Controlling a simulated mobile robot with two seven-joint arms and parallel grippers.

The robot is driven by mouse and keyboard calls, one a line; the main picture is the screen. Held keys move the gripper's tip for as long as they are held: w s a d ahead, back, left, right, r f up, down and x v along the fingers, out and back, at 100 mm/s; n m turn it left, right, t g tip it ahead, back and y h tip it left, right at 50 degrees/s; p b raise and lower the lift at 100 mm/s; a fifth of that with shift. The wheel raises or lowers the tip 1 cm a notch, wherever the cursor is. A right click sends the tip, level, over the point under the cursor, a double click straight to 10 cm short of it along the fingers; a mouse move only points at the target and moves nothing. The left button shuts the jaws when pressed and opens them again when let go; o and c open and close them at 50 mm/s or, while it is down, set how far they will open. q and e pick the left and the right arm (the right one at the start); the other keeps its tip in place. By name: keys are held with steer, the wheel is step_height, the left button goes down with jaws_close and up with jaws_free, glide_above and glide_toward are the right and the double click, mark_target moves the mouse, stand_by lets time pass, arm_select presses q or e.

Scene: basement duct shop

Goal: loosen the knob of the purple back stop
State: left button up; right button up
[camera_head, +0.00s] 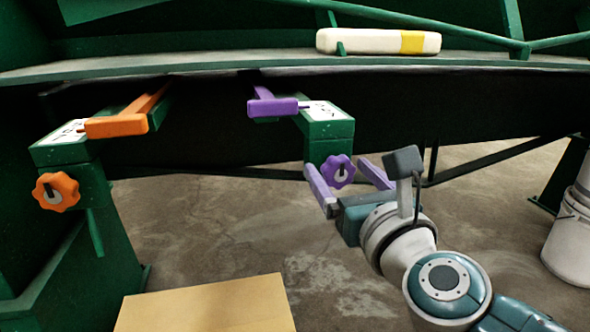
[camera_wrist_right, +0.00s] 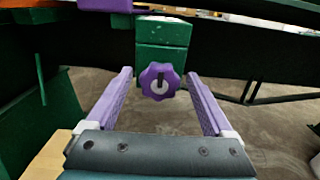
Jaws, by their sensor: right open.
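The purple back stop (camera_head: 275,107) sits on a green block with a white scale label, under the machine's long edge. Its purple knob (camera_head: 338,171) is on the front face of that block. The knob also shows in the right wrist view (camera_wrist_right: 159,81), with a dark slot in its pale centre. My right gripper (camera_head: 342,172) is open, with its purple fingers on either side of the knob. In the right wrist view (camera_wrist_right: 164,76) gaps show between the knob and both fingers; whether the fingertips reach its depth is unclear. My left gripper is out of view.
An orange back stop (camera_head: 118,125) with an orange knob (camera_head: 56,192) stands to the left. A cardboard-coloured box (camera_head: 208,308) is at the bottom. A white bucket (camera_head: 570,240) stands at right. A white and yellow object (camera_head: 375,41) lies on the ledge above.

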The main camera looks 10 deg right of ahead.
steer(key=c, duration=1.3)
steer(key=shift+c, duration=0.2)
